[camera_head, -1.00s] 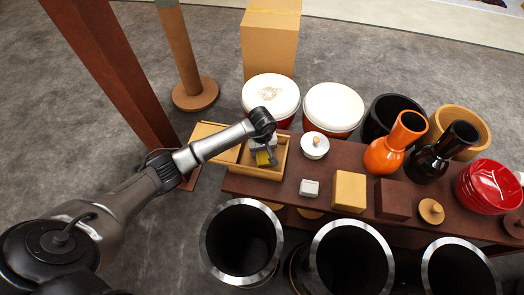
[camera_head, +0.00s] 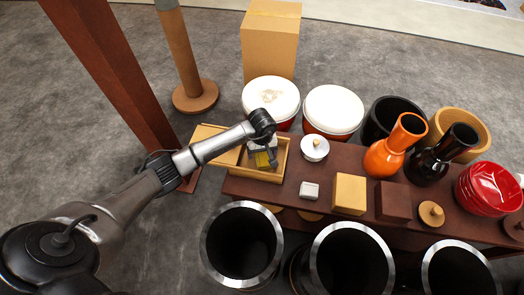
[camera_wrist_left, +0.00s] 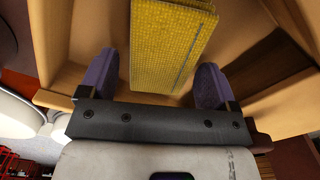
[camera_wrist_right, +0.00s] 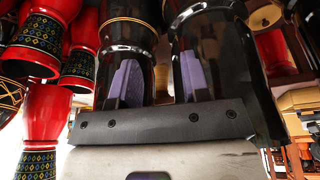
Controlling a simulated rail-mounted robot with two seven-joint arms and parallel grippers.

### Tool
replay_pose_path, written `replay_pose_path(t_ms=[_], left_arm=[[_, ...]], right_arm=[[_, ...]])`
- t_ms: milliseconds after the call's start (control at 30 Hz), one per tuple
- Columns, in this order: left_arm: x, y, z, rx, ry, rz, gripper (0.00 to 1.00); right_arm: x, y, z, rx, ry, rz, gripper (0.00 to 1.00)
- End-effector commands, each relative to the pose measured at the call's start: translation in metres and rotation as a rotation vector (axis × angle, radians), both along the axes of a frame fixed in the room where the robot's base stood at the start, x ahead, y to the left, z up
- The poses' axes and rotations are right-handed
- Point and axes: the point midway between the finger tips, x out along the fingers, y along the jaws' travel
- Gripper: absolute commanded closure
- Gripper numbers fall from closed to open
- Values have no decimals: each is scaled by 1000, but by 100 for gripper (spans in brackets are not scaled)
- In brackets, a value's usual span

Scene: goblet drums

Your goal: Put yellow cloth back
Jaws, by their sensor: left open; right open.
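The yellow cloth (camera_wrist_left: 170,45) is a folded, woven yellow piece inside the open wooden box (camera_head: 281,172). In the head view the cloth (camera_head: 263,160) shows as a small yellow patch, partly hidden by my left gripper (camera_head: 266,158). In the left wrist view my left gripper (camera_wrist_left: 158,85) is open, with its purple fingertips on either side of the cloth's near end and gaps visible beside it. My right gripper (camera_wrist_right: 160,82) is open and empty, in front of dark shiny cylinders. It does not show in the head view.
The box's lid (camera_head: 213,134) lies to its left. Drums (camera_head: 333,110) stand behind, black open drums (camera_head: 241,245) in front.

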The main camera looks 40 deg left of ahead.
Motion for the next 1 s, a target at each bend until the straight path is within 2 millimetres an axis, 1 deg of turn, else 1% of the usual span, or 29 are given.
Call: replay_pose_path(t_ms=[33,300,500,700,833,1000], left_arm=[[1,1,10,1,-2,-1,17],[1,1,61,3,-3,-2,17],[1,0,93,2,-3,-1,17],[0,0,113,1,-1,-1,17],[0,0,118,1,-1,0,17],[0,0,120,1,-1,-1,17]], right_arm=[[0,0,6,-2,0,2,57],[0,-2,31,-7,0,4,57],[0,-1,45,-4,-1,3,57],[0,0,53,0,-1,0,57],[0,1,55,3,-1,-1,57],[0,1,55,4,-1,-3,57]])
